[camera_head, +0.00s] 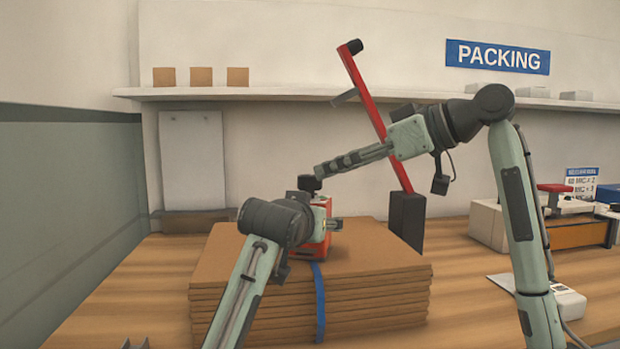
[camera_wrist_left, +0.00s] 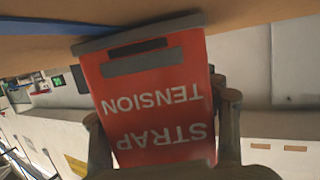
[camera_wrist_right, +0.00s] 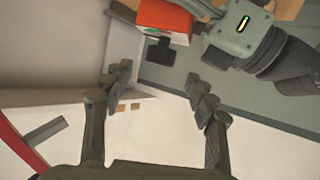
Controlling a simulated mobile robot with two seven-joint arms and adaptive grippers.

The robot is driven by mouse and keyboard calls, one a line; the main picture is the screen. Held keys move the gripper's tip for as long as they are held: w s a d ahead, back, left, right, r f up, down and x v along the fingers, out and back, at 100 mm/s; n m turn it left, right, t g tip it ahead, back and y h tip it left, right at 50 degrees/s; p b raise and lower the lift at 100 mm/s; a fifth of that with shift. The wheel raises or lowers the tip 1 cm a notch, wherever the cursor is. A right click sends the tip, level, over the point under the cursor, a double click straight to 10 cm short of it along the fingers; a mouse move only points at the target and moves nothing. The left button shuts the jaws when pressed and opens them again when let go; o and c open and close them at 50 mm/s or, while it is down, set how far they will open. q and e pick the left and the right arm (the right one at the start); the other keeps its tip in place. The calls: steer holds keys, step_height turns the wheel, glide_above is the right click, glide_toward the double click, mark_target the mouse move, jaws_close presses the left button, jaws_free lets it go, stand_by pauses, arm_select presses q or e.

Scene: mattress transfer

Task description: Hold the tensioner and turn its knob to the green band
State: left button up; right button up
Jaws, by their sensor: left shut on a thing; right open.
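The red strap tensioner (camera_head: 324,245) sits on a stack of flat brown cardboard (camera_head: 400,262), over a blue strap (camera_head: 319,300). In the left wrist view the tensioner (camera_wrist_left: 155,85) shows its "STRAP TENSION" face upside down. My left gripper (camera_wrist_left: 162,128) is shut on it, a finger at each side. The black knob (camera_head: 309,183) is on top of the tensioner. My right gripper (camera_head: 318,174) is open at about knob height in the head view. In the right wrist view the knob (camera_wrist_right: 160,52) lies beyond the open fingers (camera_wrist_right: 158,80), not between them.
A red lever (camera_head: 372,105) on a black base (camera_head: 406,222) stands behind the stack, close to my right forearm. A shelf (camera_head: 280,97) with small boxes runs along the wall. Packing equipment (camera_head: 575,235) stands on the wooden table at right.

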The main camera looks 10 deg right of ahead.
mark_target(314, 176)
steer(key=x, duration=0.6)
steer(key=shift+w+a+f, duration=0.1)
steer(key=shift+w+a, duration=0.15)
steer(key=shift+a, duration=0.05)
steer(key=c, duration=1.2)
